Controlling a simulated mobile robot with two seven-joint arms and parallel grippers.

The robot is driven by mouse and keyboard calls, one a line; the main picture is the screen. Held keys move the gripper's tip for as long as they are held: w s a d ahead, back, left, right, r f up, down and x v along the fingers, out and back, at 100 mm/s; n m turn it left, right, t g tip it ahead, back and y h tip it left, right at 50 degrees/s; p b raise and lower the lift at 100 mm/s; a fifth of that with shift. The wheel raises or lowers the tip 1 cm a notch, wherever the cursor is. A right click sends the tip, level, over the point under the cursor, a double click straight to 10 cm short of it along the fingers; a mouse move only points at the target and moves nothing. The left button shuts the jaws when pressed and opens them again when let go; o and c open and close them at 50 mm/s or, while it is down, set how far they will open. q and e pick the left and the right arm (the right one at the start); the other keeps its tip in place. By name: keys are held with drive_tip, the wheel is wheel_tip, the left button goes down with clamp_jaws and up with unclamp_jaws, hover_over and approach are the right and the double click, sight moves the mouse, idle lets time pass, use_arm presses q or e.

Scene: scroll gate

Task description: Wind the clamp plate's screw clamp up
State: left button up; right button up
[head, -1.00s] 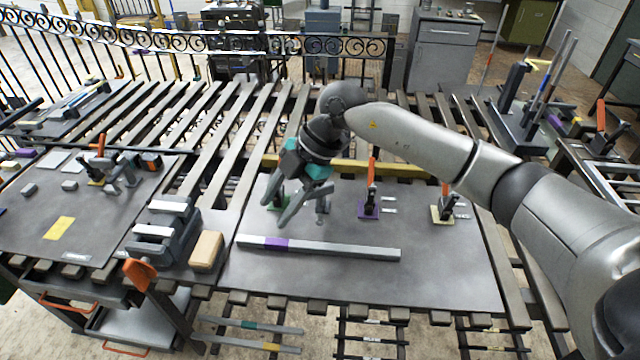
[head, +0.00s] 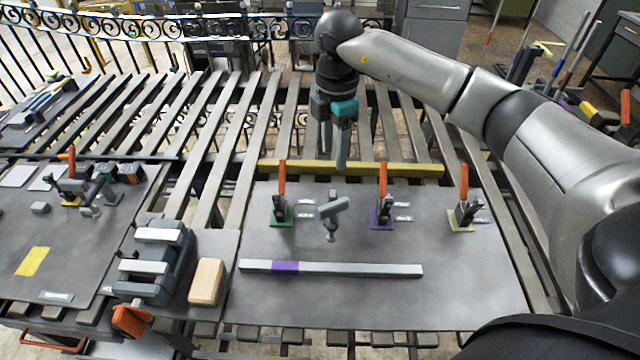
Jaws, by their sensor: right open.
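The clamp plate (head: 380,310) is a dark grey sheet on the slatted table. A grey screw clamp (head: 333,210) with a crossbar on top stands on it, between a toggle clamp on a green base (head: 281,217) and one on a purple base (head: 381,219). My right gripper (head: 333,160) points down above the slats, behind the screw clamp in the picture and apart from it. It is open and empty; its fingers partly overlap in this view. My left gripper is not in view.
A bar with a purple band (head: 285,267) lies across the plate in front of the clamps. A third toggle clamp stands on a yellow base (head: 461,220). A grey vise (head: 160,262) and a wooden block (head: 207,281) sit to the left. A yellow bar (head: 400,170) lies behind.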

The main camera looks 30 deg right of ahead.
drive_tip(key=p, duration=0.1)
hover_over(333, 204)
wheel_tip(333, 204, down, 6)
drive_tip(key=shift+s+f, duration=0.15)
wheel_tip(333, 204, down, 8)
drive_tip(key=shift+r, duration=0.2)
drive_tip(key=shift+f, duration=0.6)
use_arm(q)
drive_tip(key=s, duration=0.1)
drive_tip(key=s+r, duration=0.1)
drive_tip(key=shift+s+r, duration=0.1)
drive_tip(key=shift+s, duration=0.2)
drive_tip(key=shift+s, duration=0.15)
use_arm(e)
drive_tip(key=shift+c, duration=0.4)
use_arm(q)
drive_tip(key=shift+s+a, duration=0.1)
use_arm(e)
clamp_jaws()
